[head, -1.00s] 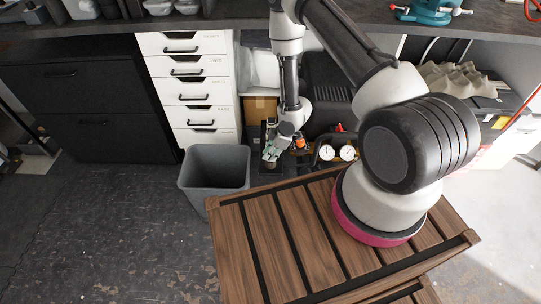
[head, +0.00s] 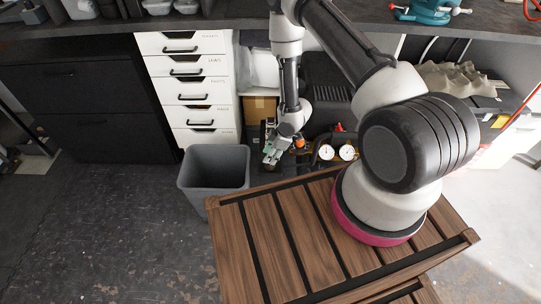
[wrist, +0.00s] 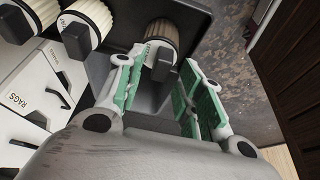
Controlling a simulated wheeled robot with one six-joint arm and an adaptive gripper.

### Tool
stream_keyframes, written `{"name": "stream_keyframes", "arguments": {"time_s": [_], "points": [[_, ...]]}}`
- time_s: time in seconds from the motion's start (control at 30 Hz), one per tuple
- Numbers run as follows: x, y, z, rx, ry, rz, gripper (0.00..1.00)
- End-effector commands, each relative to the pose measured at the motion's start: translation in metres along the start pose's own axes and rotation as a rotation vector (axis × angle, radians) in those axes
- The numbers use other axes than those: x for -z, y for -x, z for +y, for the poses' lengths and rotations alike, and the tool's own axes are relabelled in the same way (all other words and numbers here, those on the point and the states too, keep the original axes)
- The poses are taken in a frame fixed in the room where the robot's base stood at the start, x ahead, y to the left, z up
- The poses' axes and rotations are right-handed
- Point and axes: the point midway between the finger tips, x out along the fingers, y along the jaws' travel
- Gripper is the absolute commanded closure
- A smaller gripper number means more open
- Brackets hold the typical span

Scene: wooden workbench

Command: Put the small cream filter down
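My gripper (wrist: 162,60), with green pads, is open in the wrist view, its fingers spread apart. Just beyond and between the fingertips is a small pleated filter (wrist: 161,35), cream-brown in shade, with a dark block at its near end. A clear gap shows between the finger pads. Whether a fingertip touches the filter cannot be told. It appears against a dark grey surface; its exact support is unclear. In the head view my gripper (head: 271,152) hangs right of the grey bin, pointing down; the filter cannot be made out there.
Two paler pleated filters (wrist: 91,20) (wrist: 38,12) show at the wrist view's upper left, near white drawers (wrist: 22,105). A grey bin (head: 214,168) stands left of my gripper. Gauges (head: 336,152) are close on its right. A slatted wooden top (head: 290,235) lies in front.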

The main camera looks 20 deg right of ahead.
Motion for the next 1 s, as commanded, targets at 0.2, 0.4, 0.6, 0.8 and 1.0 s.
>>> {"name": "stream_keyframes", "arguments": {"time_s": [0.2, 0.4, 0.6, 0.8, 1.0], "points": [[0.001, 0.045, 0.002, -0.004, -0.001, 0.002, 0.63], [0.0, 0.088, 0.001, -0.004, -0.002, 0.001, 0.63], [0.0, 0.111, 0.001, -0.003, 0.0, 0.001, 0.63], [0.0, 0.119, 0.003, -0.009, -0.004, -0.005, 0.63], [0.007, 0.194, 0.048, -0.141, -0.08, -0.095, 0.63]]}}
